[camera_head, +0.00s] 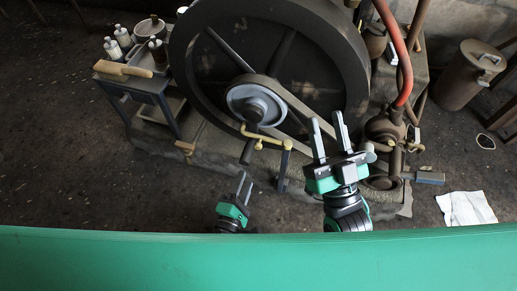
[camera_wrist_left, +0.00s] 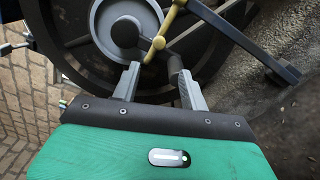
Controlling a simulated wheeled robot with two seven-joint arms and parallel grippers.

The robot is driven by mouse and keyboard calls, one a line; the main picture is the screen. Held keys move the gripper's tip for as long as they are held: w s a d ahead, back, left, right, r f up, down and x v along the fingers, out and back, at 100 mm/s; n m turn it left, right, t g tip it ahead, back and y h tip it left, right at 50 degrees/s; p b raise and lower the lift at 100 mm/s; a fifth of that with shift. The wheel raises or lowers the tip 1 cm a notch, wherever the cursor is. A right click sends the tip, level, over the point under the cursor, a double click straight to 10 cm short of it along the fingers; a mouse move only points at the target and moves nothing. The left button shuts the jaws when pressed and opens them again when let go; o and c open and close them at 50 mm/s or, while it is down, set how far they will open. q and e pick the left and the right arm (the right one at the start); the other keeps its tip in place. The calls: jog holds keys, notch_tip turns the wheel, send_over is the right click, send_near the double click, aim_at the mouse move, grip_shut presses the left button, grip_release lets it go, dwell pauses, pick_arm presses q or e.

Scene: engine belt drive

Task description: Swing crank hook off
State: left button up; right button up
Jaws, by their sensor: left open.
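The brass-coloured crank (camera_head: 266,138) sits in front of the grey pulley (camera_head: 240,97) on the large flywheel (camera_head: 192,50). A dark rod-like handle (camera_head: 248,152) hangs from its left side. A dark hook arm (camera_head: 284,168) hangs at its right end. In the left wrist view the crank (camera_wrist_left: 164,28), the handle (camera_wrist_left: 174,66) and the dark arm (camera_wrist_left: 240,38) show ahead of my fingers. My left gripper (camera_head: 245,177) is open below the crank; the handle's end appears between its fingertips (camera_wrist_left: 160,70), with no clear contact. My right gripper (camera_head: 328,127) is open and empty, right of the crank.
A side table (camera_head: 150,88) with bottles and a wooden-handled tool stands at the left. A pump-like part (camera_head: 384,128) with a red hose (camera_head: 405,75) stands right of my right gripper. A paper (camera_head: 466,208) lies on the floor. A green edge (camera_head: 200,262) crosses the foreground.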

aim_at(257, 148)
pick_arm(q)
jog(key=x, duration=1.2)
jog(key=shift+w+d+b, duration=0.1)
jog(key=shift+w+b, duration=0.2)
jog(key=shift+b, duration=0.05)
jog(key=shift+w+d, duration=0.2)
jog(key=shift+w, duration=0.35)
pick_arm(e)
jog(key=shift+s+d+r+t, duration=0.2)
jog(key=shift+r+t, duration=0.25)
jog(key=shift+r, duration=0.1)
jog(key=shift+s+d+r+t, duration=0.2)
jog(key=shift+r+t, duration=0.2)
jog(key=shift+r, duration=0.15)
jog(key=shift+s+d+r+t, duration=0.15)
jog(key=shift+s+r+t, duration=0.05)
jog(key=shift+r+t, duration=0.3)
jog(key=shift+r, duration=0.1)
pick_arm(q)
grip_shut()
